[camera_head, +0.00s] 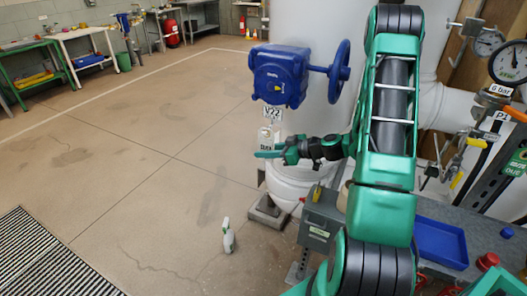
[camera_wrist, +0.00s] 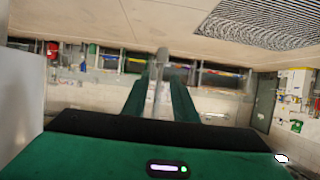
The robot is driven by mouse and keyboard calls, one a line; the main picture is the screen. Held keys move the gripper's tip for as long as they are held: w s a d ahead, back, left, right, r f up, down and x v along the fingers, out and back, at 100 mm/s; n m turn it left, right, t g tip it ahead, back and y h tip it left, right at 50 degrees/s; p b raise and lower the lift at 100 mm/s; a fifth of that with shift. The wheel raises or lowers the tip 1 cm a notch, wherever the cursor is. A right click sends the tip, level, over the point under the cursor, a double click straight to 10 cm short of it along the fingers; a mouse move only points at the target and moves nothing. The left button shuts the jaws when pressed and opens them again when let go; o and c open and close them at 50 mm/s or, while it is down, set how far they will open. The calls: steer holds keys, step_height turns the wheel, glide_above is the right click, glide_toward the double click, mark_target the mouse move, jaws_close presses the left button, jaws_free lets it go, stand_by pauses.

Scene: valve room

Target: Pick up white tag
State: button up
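A white tag (camera_head: 265,136) with dark lettering at its lower end is upright below the blue valve body in the head view. My gripper (camera_head: 268,154) is at the tag's lower end, and one green finger crosses in front of it. In the wrist view my gripper (camera_wrist: 160,98) shows two green fingers standing apart. A thin pale strip (camera_wrist: 161,62), probably the tag seen edge-on, lies between them and reaches past their tips. A gap seems to show beside it; contact is not clear. What holds the tag up is hidden.
A blue valve body (camera_head: 280,76) with a blue handwheel (camera_head: 340,70) is above my gripper. A V22 plate (camera_head: 272,113) hangs just above the tag. A white pipe (camera_head: 292,192) is below. A grey bench with a blue tray (camera_head: 440,242) is at right. A spray bottle (camera_head: 228,237) stands on open floor.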

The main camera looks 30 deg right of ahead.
steer(key=x, duration=0.4)
steer(key=shift+w+f, duration=0.15)
steer(key=shift+f, duration=0.25)
steer(key=shift+c, duration=0.6)
jaws_close()
steer(key=shift+r, duration=0.2)
